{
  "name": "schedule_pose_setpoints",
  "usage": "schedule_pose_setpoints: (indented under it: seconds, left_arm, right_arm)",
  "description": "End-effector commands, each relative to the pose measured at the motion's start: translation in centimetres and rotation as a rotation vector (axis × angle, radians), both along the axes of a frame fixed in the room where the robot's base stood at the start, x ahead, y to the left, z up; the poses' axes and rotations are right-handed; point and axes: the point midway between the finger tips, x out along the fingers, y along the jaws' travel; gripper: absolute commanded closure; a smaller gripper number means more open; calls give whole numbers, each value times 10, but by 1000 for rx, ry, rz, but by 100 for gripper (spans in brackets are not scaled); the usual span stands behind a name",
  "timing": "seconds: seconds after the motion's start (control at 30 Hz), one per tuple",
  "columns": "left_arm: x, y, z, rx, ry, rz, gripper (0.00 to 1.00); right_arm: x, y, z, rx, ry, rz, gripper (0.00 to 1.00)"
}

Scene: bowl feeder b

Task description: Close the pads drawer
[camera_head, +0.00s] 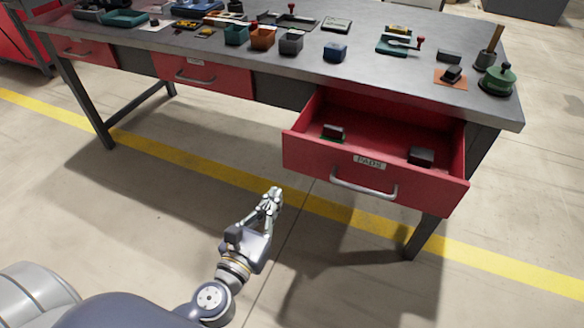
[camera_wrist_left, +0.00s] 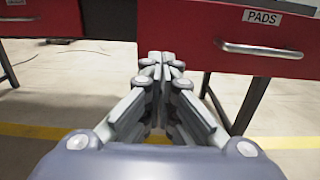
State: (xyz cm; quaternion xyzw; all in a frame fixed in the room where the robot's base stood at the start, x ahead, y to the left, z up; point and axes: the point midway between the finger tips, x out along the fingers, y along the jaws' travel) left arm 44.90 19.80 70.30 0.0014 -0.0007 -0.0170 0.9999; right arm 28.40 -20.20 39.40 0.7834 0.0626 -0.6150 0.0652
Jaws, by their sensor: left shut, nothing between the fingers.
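The red pads drawer (camera_head: 325,165) is pulled out from the right part of the workbench, and its front carries a PADS label and a silver handle (camera_head: 364,189). Inside it lie two dark blocks, one at the left (camera_head: 333,132) and one at the right (camera_head: 421,156). My left gripper (camera_head: 275,194) is shut and empty, in front of the drawer and left of its handle, apart from it. In the left wrist view the gripper (camera_wrist_left: 160,58) overlaps the drawer front's left part (camera_wrist_left: 205,35), with the handle (camera_wrist_left: 258,49) to the right. My right gripper is not in view.
The grey workbench (camera_head: 380,85) holds trays, small bins and tools, with a green round-knobbed piece (camera_head: 497,80) at its right corner. Another red drawer (camera_head: 205,76) further left is shut. A bench leg (camera_head: 421,237) stands below the open drawer. The floor in front is clear.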

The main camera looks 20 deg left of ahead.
Motion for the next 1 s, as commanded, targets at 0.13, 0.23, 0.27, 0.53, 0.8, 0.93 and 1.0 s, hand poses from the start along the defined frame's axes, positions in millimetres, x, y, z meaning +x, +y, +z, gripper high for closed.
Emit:
schedule_pose_setpoints:
  seconds: [0.13, 0.23, 0.27, 0.53, 0.8, 0.93, 1.0]
  left_arm:
    - [27, -1, 3, -2, -3, -1, 100]
    - [44, -2, 3, -2, -3, -1, 100]
    - [49, -2, 2, -2, -2, 0, 100]
    - [90, -3, 1, -3, -1, -1, 100]
    - [106, -4, -1, -2, 2, -1, 100]
    - [107, -4, -1, -3, 2, -1, 100]
    - [107, -4, -1, -3, 2, -1, 100]
  right_arm:
    - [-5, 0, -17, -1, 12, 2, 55]
    - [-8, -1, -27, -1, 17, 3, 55]
    - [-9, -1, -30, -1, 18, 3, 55]
    - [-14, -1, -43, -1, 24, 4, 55]
    - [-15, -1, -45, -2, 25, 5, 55]
    - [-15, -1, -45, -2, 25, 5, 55]
    - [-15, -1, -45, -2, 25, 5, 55]
